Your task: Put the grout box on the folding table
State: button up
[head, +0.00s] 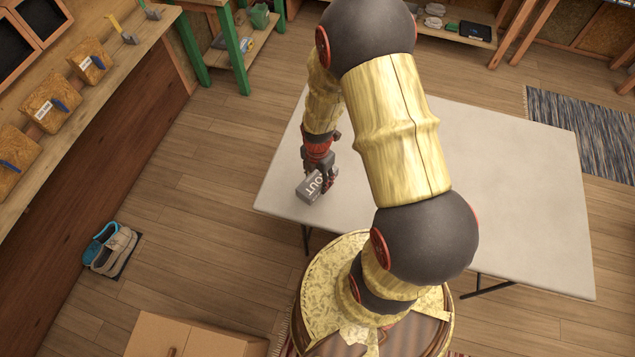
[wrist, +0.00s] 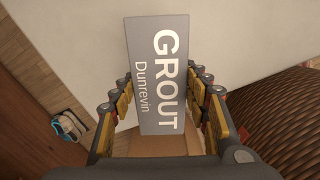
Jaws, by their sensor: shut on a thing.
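The grout box (head: 311,188) is a small grey box with white lettering. My gripper (head: 322,172) is shut on it at the left part of the folding table (head: 520,200), which has a pale grey top and dark legs. In the wrist view the box (wrist: 155,75) shows the words GROUT and Dunrevin and sits between the two fingers of my gripper (wrist: 160,110). The table top (wrist: 240,45) shows behind it. I cannot tell whether the box touches the table or hangs just above it.
The visible table top is otherwise bare, though my arm hides its middle.

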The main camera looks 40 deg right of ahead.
aim_at(317, 182)
jog(key=shift+w+d+f, duration=0.25)
jog(key=shift+w+f, duration=0.1)
jog(key=shift+f, duration=0.2)
jog(key=shift+w+d+f, duration=0.25)
jog(key=shift+w+f, duration=0.1)
jog(key=shift+f, duration=0.15)
jog(key=shift+f+b, duration=0.55)
jog(key=shift+f, duration=0.9)
jog(key=shift+f, duration=0.15)
jog(key=o, duration=1.6)
